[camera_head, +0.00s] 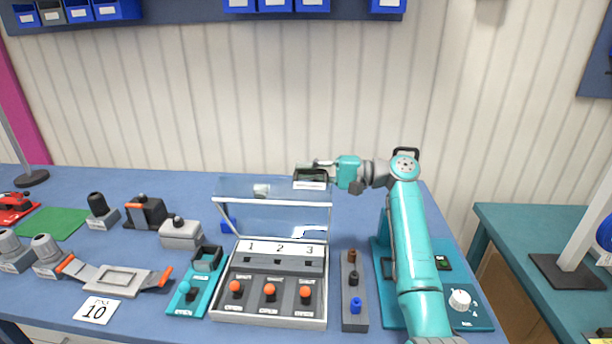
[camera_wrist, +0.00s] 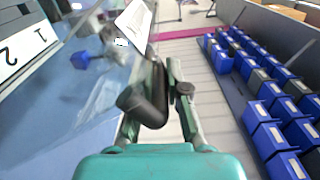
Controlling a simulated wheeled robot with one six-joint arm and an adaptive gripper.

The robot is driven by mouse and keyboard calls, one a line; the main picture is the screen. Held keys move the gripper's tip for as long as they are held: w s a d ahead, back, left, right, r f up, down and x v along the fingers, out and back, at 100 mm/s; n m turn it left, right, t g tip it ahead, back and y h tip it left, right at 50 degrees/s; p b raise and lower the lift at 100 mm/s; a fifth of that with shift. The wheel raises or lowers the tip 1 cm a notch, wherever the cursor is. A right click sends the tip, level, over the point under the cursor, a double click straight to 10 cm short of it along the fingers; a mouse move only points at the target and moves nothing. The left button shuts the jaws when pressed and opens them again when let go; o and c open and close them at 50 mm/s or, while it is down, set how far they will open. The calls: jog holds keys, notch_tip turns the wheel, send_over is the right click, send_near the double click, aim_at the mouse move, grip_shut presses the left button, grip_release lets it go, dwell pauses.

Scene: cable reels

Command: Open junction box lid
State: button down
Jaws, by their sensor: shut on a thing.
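The junction box (camera_head: 317,290) is a grey case on the blue table in the head view, with slots marked 1, 2 and 3 and three orange-topped switches. Its clear lid (camera_head: 245,218) stands raised above the back of the case, so the inside is uncovered. My gripper (camera_head: 309,170) is at the lid's upper right edge, shut on a dark handle piece beside a white label. In the wrist view, a dark rounded piece (camera_wrist: 145,100) lies at my fingers; its exact contact is partly hidden. The clear lid spreads to the left there.
A small block with pegs (camera_head: 354,300) stands right of the box, and a teal panel with a dial (camera_head: 460,300) lies beneath my arm. Left are a teal switch base (camera_head: 190,292), a grey tray (camera_head: 110,280) and several connectors. Blue bins (camera_head: 275,5) hang on the wall.

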jog(key=shift+w, duration=0.1)
jog(key=c, duration=1.2)
grip_release()
jog(key=shift+d, duration=0.1)
jog(key=d, duration=1.1)
jog(key=shift+s+d, duration=0.2)
jog(key=shift+d, duration=0.2)
